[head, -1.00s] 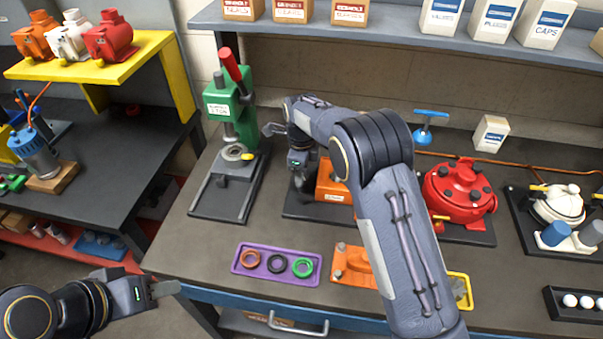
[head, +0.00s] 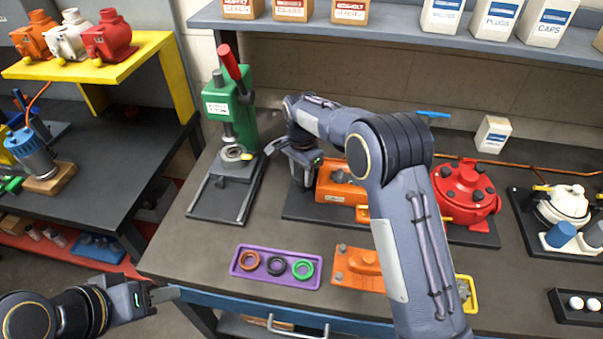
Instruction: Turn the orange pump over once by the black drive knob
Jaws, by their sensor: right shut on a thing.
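The orange pump (head: 336,192) sits on a dark base plate at mid bench, partly behind my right arm. My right gripper (head: 301,182) is at the pump's left end, fingers pointing down. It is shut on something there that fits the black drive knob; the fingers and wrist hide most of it. An orange cover piece (head: 360,268) lies on the bench in front of the pump. My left gripper (head: 165,294) is off the bench's front left corner, away from the pump; its finger gap is not clear.
A green press (head: 216,108) with a red handle stands left of the pump. A red pump (head: 465,192) is to the right. A purple tray (head: 240,269) with three rings lies in front. A white pump (head: 562,203) stands far right. The bench between press and tray is clear.

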